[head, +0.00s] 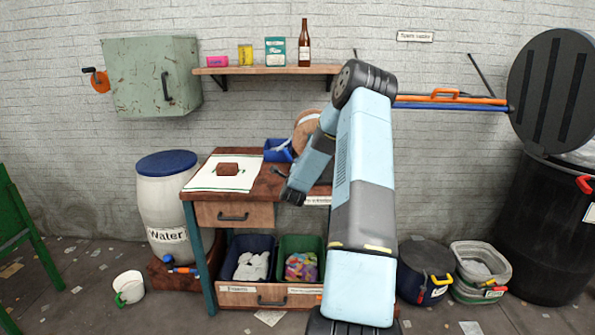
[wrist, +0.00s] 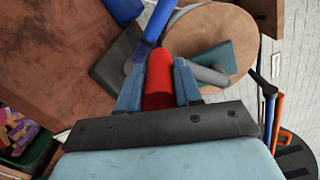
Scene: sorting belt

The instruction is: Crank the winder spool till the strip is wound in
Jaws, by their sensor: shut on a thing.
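The winder spool (head: 304,129) is a tan disc with a pale band, partly behind my arm at the back of the bench. In the wrist view, its round tan face (wrist: 222,28) is close ahead, with a grey rod and a teal block in front of it. My gripper (wrist: 158,84) is shut on a red crank handle (wrist: 158,75), with one blue finger on each side. A short white piece, perhaps the strip (wrist: 184,10), shows at the disc's upper left edge. My arm hides the handle in the head view. How much strip is wound cannot be told.
The wooden bench (head: 263,189) holds a white sheet (head: 205,180) with a brown block (head: 228,169), and a blue bin (head: 275,153) beside the spool. A shelf (head: 262,70) with boxes and a bottle is above. A water barrel (head: 162,205) stands left; a black bin (head: 545,230) stands right.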

